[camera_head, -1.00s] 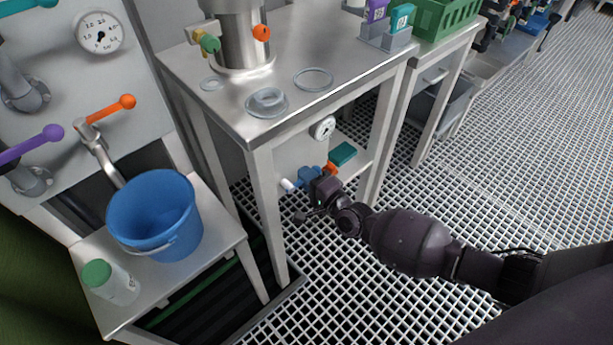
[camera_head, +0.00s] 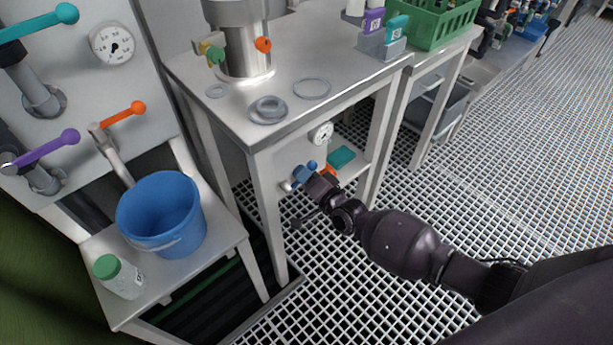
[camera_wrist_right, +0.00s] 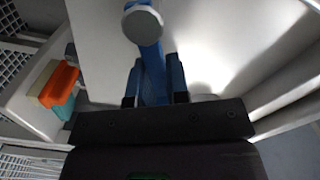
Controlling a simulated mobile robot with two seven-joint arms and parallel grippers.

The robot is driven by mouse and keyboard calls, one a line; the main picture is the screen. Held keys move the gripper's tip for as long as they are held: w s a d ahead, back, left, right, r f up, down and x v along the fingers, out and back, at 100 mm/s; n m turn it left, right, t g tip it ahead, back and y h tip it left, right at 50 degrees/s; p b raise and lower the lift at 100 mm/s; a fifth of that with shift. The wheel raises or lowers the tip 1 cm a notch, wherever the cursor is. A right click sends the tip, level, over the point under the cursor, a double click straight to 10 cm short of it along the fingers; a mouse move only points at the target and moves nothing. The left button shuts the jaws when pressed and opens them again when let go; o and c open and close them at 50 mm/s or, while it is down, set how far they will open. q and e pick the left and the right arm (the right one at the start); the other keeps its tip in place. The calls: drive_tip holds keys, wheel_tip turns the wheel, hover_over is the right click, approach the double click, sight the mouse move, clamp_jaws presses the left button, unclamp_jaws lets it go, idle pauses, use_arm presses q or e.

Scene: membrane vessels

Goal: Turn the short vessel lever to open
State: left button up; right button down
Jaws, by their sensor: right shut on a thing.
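A blue lever (camera_head: 312,165) sits on the pale panel under the steel table, below a round gauge; it is the lever at my right gripper (camera_head: 304,176). In the right wrist view the blue lever (camera_wrist_right: 152,72) runs from a round grey cap down between my right gripper's fingers (camera_wrist_right: 155,88). The gripper is shut on it, one finger on each side. In the head view my gripper and wrist partly hide the lever, so its exact angle is hard to tell. My left gripper is not in view.
The steel table (camera_head: 300,118) overhangs my right gripper, with its front leg (camera_head: 268,215) close on the left. An orange and a teal block (camera_head: 341,157) lie close on the right. A blue bucket (camera_head: 160,222) stands on a low table. The grated floor is open to the right.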

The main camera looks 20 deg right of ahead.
sight(285, 168)
drive_tip(key=r+n, duration=0.1)
drive_tip(key=n+p, duration=0.1)
drive_tip(key=n, duration=0.1)
drive_tip(key=shift+s+a+r, duration=0.1)
drive_tip(key=shift+a+r, duration=0.25)
drive_tip(key=n, duration=0.1)
drive_tip(key=a+n+p, duration=0.1)
drive_tip(key=n, duration=0.1)
drive_tip(key=r+n, duration=0.1)
drive_tip(key=shift+s+a+p, duration=0.3)
drive_tip(key=shift+p, duration=0.1)
drive_tip(key=n, duration=0.1)
drive_tip(key=a+n, duration=0.1)
drive_tip(key=shift+s+r+n+p, duration=0.15)
drive_tip(key=shift+s+n+p, duration=0.05)
drive_tip(key=shift+n+p, duration=0.2)
drive_tip(key=shift+s+a+n, duration=0.15)
drive_tip(key=shift+a+n, duration=0.2)
drive_tip(key=shift+n, duration=0.55)
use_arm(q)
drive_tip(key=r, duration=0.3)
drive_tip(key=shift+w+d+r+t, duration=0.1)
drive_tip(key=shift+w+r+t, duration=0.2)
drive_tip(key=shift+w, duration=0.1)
use_arm(e)
drive_tip(key=shift+a+n, duration=0.2)
drive_tip(key=shift+n, duration=0.3)
drive_tip(key=shift+s, duration=0.1)
